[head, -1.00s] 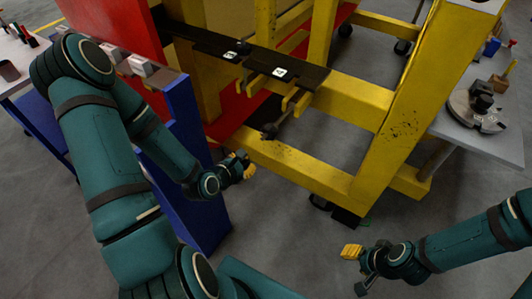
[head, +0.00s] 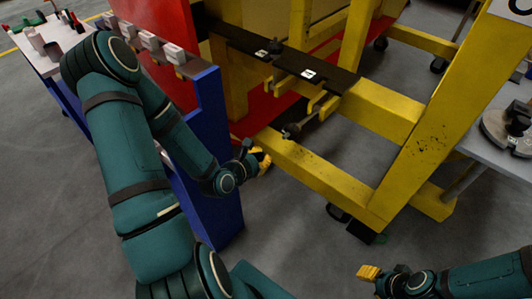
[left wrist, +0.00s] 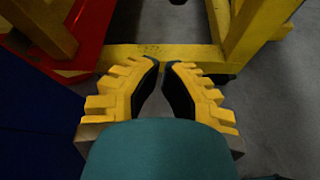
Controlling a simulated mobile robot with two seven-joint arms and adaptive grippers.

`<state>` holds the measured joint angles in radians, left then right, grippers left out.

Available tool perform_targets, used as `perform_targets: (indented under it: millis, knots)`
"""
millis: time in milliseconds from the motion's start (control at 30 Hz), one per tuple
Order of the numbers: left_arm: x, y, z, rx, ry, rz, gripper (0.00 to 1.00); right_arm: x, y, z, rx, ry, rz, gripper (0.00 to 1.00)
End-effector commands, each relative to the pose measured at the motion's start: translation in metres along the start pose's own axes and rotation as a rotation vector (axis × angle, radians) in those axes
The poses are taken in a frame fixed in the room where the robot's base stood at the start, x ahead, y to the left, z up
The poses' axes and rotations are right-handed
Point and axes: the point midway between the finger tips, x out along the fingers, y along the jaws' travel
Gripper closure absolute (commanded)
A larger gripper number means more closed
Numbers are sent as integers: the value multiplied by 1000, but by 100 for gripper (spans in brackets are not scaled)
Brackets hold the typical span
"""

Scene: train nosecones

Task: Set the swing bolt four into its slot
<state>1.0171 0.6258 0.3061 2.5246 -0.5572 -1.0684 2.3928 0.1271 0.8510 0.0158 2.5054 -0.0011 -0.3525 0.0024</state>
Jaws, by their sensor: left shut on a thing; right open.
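A swing bolt with a dark round end (head: 291,130) hangs at the yellow frame, its rod slanting up to the right to a yellow forked bracket (head: 318,102). I cannot tell whether the rod lies in a slot. My left gripper (head: 264,160) is in front of the lower yellow beam, below and left of the bolt's end and apart from it. In the left wrist view its yellow, black-padded fingers (left wrist: 161,68) nearly meet at the tips. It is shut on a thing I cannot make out. My right gripper (head: 368,272) is open at the bottom right, away from the frame.
A dark bar (head: 325,76) with white marked squares runs above the bracket. A blue panel (head: 217,150) stands beside my left arm. A lower yellow beam (head: 320,170) crosses behind my left gripper. A grey table (head: 500,160) is at the right. Open floor lies below the frame.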

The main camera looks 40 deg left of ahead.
Motion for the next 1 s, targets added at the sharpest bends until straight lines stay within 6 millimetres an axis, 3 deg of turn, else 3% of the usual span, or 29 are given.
perform_targets:
  millis: [433, 700, 1000]
  knots:
    - [88, -1, -1, 1, -2, -1, 100, 22, 8, -2, -1, 11, 1, 53]
    - [73, 0, 32, 2, -1, 0, 100, 18, 7, -2, -1, 10, 1, 53]
    - [70, 0, 37, 0, 1, 0, 100, 18, 7, -2, -1, 10, 1, 53]
